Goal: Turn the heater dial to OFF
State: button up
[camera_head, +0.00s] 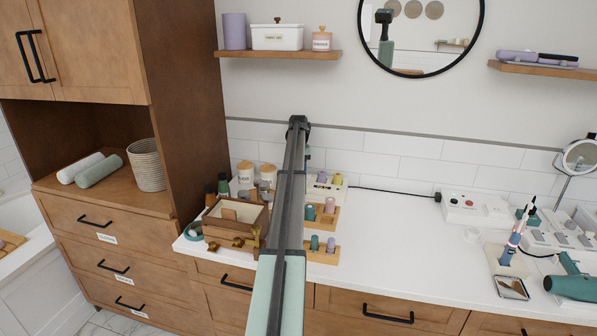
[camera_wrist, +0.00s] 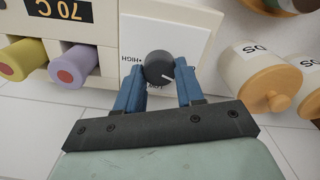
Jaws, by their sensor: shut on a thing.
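The heater (camera_wrist: 110,20) is a cream box with a display reading 70 C upside down in the wrist view. Its dial (camera_wrist: 158,66) is a dark round knob on a white plate (camera_wrist: 185,35). A small white mark on the dial points to the lower right of that view. A HIGH label shows left of the dial; another label below it is partly hidden, and I cannot read OFF. My gripper (camera_wrist: 161,70) has its blue fingers shut on the dial, one on each side. In the head view the heater (camera_head: 325,186) is partly behind my arm, which hides the dial.
A yellow roller (camera_wrist: 20,60) and a purple roller (camera_wrist: 72,68) sit in the heater's front. Lidded jars (camera_wrist: 255,75) stand close beside it. A wooden box (camera_head: 236,218) and roller stands (camera_head: 322,252) crowd the counter nearby. The counter's middle (camera_head: 400,240) is clear.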

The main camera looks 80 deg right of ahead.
jog(key=shift+n, duration=2)
jog(key=o, duration=1)
jog(key=shift+o, duration=0.2)
notch_tip(320, 180, up, 14)
jog(key=shift+w+f, duration=0.1)
jog(key=shift+f, duration=0.05)
